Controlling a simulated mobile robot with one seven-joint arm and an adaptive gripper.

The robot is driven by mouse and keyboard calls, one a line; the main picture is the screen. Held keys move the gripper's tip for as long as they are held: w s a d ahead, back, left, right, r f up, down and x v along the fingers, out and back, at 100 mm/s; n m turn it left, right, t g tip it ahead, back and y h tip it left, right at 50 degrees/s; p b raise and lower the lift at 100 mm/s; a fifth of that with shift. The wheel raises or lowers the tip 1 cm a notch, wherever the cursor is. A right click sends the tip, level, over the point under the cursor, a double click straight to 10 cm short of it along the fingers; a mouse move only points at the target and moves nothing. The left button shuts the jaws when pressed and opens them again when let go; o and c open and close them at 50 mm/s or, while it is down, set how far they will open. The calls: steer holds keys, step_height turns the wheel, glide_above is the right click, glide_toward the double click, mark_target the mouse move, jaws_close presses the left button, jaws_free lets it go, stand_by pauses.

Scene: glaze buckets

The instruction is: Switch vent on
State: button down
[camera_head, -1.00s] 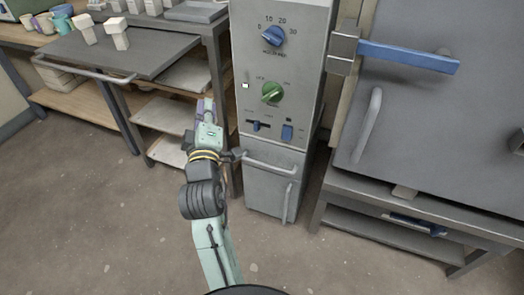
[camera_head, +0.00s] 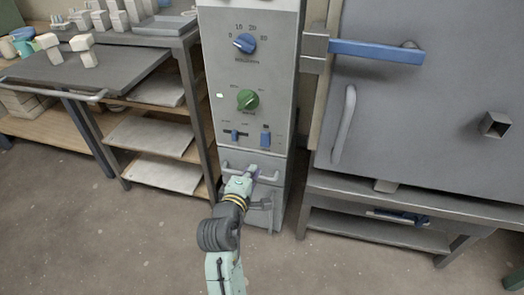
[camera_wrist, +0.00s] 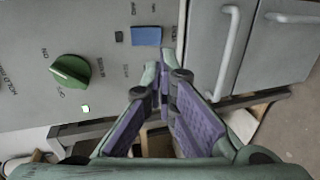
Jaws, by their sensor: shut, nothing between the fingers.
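The grey control panel (camera_head: 225,62) carries a blue rocker switch (camera_head: 265,137) at its lower right and a small blue slider (camera_head: 235,135) to its left. In the wrist view, turned sideways, the rocker (camera_wrist: 146,36) is clear of the fingers; the slider is largely hidden behind them. The labels are too small to read surely, so I cannot tell which control is the vent. My gripper (camera_head: 256,173) is below both controls, overlapping the drawer handle in the head view. In the wrist view my gripper (camera_wrist: 166,78) is shut, its tips together and empty, near the panel.
A green knob (camera_head: 248,100) and blue dial (camera_head: 244,44) are above. A handle (camera_head: 232,168) and lower cabinet are below. A kiln door with a blue lever (camera_head: 375,51) and long handle (camera_head: 343,125) stands right; a shelved table (camera_head: 90,68) stands left. The foreground floor is clear.

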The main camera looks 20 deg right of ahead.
mark_target(265, 146)
steer(key=p+x, duration=0.1)
steer(key=x, duration=1.1)
steer(key=shift+w+d, duration=0.15)
steer(key=shift+w, duration=0.05)
steer(key=shift+w+f, duration=0.1)
steer(key=shift+f, duration=0.1)
steer(key=b, duration=0.1)
steer(key=f+t+b, duration=0.1)
steer(key=b, duration=0.1)
steer(key=shift+w+d+f+h, duration=0.15)
steer(key=shift+w+d+h, duration=0.15)
steer(key=shift+w, duration=0.1)
steer(key=shift+r, duration=0.5)
steer(key=shift+s+f+p, duration=0.1)
steer(key=shift+p, duration=0.2)
